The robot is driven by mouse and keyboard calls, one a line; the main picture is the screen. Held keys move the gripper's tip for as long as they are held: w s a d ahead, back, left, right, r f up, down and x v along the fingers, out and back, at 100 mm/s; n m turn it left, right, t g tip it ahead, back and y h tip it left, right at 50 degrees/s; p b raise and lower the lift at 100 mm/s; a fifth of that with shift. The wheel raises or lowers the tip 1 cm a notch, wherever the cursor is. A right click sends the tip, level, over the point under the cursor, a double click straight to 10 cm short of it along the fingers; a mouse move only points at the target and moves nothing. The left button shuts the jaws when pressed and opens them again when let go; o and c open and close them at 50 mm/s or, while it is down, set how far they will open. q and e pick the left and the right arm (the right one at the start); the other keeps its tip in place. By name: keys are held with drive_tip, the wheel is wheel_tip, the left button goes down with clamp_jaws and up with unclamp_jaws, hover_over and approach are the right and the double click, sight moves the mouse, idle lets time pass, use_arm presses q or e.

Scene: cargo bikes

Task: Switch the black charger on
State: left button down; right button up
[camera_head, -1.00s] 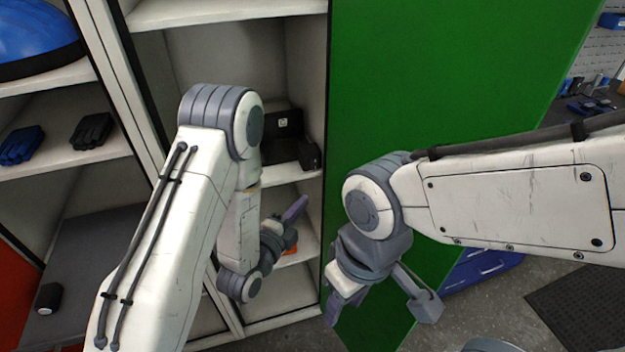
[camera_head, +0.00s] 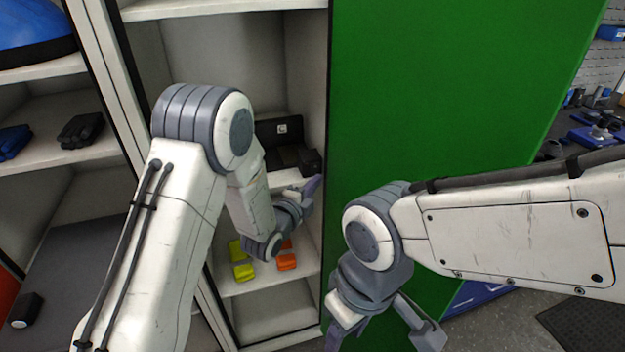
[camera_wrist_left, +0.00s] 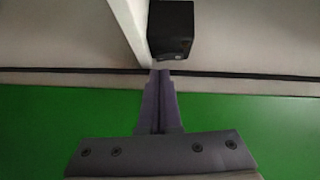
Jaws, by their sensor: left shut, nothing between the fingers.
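The black charger (camera_head: 284,152) sits on a middle shelf of the open cabinet, with a pale square mark on its upright back part. Its near right end is a dark block; the left wrist view shows a black block (camera_wrist_left: 172,28) at a shelf edge, with a small dark detail low on its face. My left gripper (camera_head: 314,184) is shut and empty, just below and in front of that end. In the wrist view its fingertips (camera_wrist_left: 160,74) are right under the block; I cannot tell whether they touch. My right gripper (camera_head: 388,330) is open and empty, low before the green panel.
The green panel (camera_head: 440,80) stands close right of the shelf. Yellow (camera_head: 243,271) and orange (camera_head: 287,262) items lie on the shelf below. The left cabinet holds dark gloves (camera_head: 82,130) and a blue helmet-like object (camera_head: 35,30).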

use_arm(q)
drive_tip(key=shift+w+a+f, duration=0.1)
drive_tip(key=shift+w, duration=0.35)
use_arm(e)
drive_tip(key=shift+r, duration=0.15)
use_arm(q)
drive_tip(key=b, duration=0.2)
drive_tip(key=shift+w+a+f+m+b, duration=0.1)
drive_tip(key=shift+w+f+m+b, duration=0.2)
drive_tip(key=shift+f+b, duration=0.1)
use_arm(e)
wheel_tip(320, 180, down, 6)
drive_tip(key=s+b, duration=0.1)
drive_tip(key=b, duration=0.2)
use_arm(q)
drive_tip(key=d+p+v, duration=0.1)
drive_tip(key=p+v, duration=0.2)
drive_tip(key=v, duration=0.3)
drive_tip(key=s+d+f+p+v, duration=0.1)
drive_tip(key=p+v, duration=0.2)
drive_tip(key=v, duration=0.4)
drive_tip(key=shift+d+f, duration=0.3)
drive_tip(key=shift+f, duration=0.1)
use_arm(e)
wheel_tip(320, 180, up, 6)
drive_tip(key=shift+a+r, duration=0.15)
drive_tip(key=shift+r, duration=0.1)
